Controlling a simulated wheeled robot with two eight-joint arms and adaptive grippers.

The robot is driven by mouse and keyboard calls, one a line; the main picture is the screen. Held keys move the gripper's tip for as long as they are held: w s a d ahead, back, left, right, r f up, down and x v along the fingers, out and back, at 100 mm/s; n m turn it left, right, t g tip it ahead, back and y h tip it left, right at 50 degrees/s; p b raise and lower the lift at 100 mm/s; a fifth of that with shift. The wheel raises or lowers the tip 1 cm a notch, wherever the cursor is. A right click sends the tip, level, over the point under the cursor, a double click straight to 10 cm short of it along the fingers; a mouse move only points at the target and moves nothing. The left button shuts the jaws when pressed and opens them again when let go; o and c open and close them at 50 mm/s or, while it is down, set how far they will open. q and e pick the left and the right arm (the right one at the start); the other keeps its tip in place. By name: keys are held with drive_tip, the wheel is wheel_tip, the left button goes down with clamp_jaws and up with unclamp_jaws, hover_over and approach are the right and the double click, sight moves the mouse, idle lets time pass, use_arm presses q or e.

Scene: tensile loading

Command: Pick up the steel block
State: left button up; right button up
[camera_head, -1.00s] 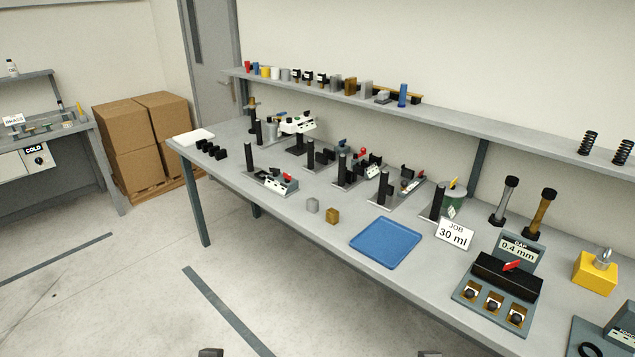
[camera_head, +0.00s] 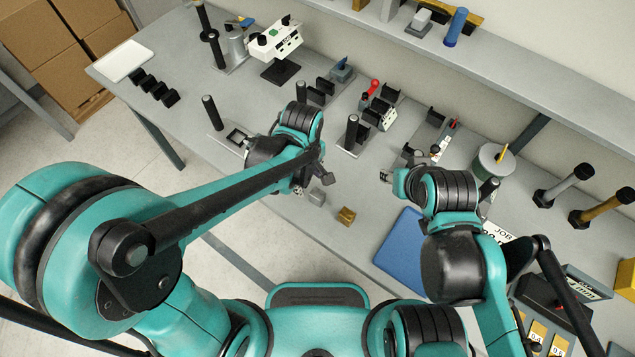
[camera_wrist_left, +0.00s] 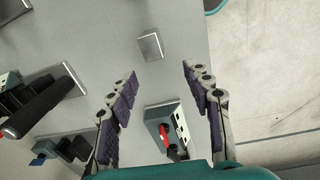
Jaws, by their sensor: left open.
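The steel block is a small grey cube (camera_head: 317,197) on the workbench in the head view, just beside the tips of my left gripper (camera_head: 314,183). In the left wrist view the steel block (camera_wrist_left: 150,47) lies on the bench top, beyond the fingertips and roughly in line with the gap between them.
A brass-coloured cube (camera_head: 345,216) sits near the steel block, to its right. A blue tray (camera_head: 401,252) lies further right, partly behind my right arm. A device with a red lever (camera_wrist_left: 168,130) shows between the left fingers. The bench edge is close to the block.

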sight(317, 193)
use_arm(q)
drive_tip(key=shift+d+n, duration=0.3)
drive_tip(key=shift+d, duration=0.3)
drive_tip(key=shift+s+d+f+g+p, duration=0.2)
drive_tip(key=shift+s+g+p, duration=0.05)
drive_tip(key=shift+g+p, duration=0.05)
drive_tip(key=f+b, duration=0.1)
drive_tip(key=f, duration=0.1)
drive_tip(key=f+b, duration=0.1)
drive_tip(key=f, duration=0.5)
drive_tip(key=shift+w+d+b, duration=0.2)
drive_tip(key=shift+d+b, duration=0.2)
drive_tip(key=shift+r, duration=0.1)
clamp_jaws()
use_arm(e)
drive_tip(key=shift+s+f, duration=0.25)
drive_tip(key=shift+f, duration=0.35)
